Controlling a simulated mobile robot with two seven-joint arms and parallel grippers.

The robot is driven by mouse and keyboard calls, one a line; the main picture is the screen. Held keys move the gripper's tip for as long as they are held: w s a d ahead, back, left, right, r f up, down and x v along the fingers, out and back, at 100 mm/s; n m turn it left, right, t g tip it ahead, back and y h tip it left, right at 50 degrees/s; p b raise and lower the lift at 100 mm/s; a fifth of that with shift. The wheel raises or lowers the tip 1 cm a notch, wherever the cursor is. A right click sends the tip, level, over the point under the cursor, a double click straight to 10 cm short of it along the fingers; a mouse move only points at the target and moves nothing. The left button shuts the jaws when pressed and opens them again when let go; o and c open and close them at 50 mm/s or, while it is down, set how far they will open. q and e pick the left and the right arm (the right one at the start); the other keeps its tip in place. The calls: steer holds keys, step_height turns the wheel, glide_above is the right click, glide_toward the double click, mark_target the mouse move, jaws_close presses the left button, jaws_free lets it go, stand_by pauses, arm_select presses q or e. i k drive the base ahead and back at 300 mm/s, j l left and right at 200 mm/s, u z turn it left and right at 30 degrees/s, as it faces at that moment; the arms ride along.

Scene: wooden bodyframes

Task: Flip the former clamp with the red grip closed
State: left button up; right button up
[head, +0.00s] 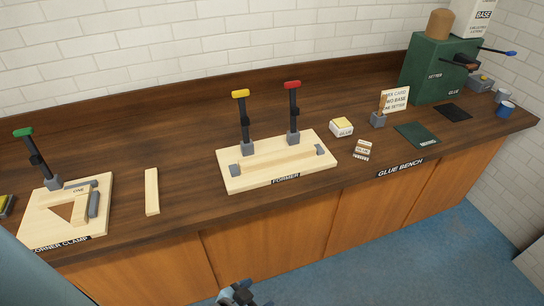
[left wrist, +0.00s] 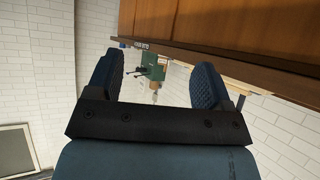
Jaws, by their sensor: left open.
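The former (head: 275,172) is a pale wooden board at the middle of the bench in the head view. Its red-gripped clamp (head: 293,112) is at the right, with the lever standing upright. Its yellow-gripped clamp (head: 242,122) stands upright at the left. A pale strip lies across the board in front of both clamps. My left gripper (left wrist: 157,64) is open and empty in the left wrist view, apart from the clamps. A dark gripper part shows at the bottom edge of the head view, in front of the bench, mostly cut off.
The corner clamp (head: 103,225) with a green-gripped lever is at the left, and a loose wooden strip (head: 152,192) lies beside it. Right of the former are a glue box (head: 341,128), a small labelled block (head: 362,150), a dark green mat (head: 417,135) and the green setter (head: 435,75).

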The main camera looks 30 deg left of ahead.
mark_target(291, 86)
steer(key=i+l, duration=0.15)
steer(key=l, duration=0.2)
steer(key=i+l+u, duration=0.15)
steer(key=l, duration=0.25)
steer(key=i+l, duration=0.15)
steer(key=l, duration=0.2)
steer(key=i+l+u, duration=0.1)
steer(key=l, duration=0.3)
steer(key=i+l, duration=0.15)
steer(key=l, duration=0.25)
steer(key=i+u, duration=0.05)
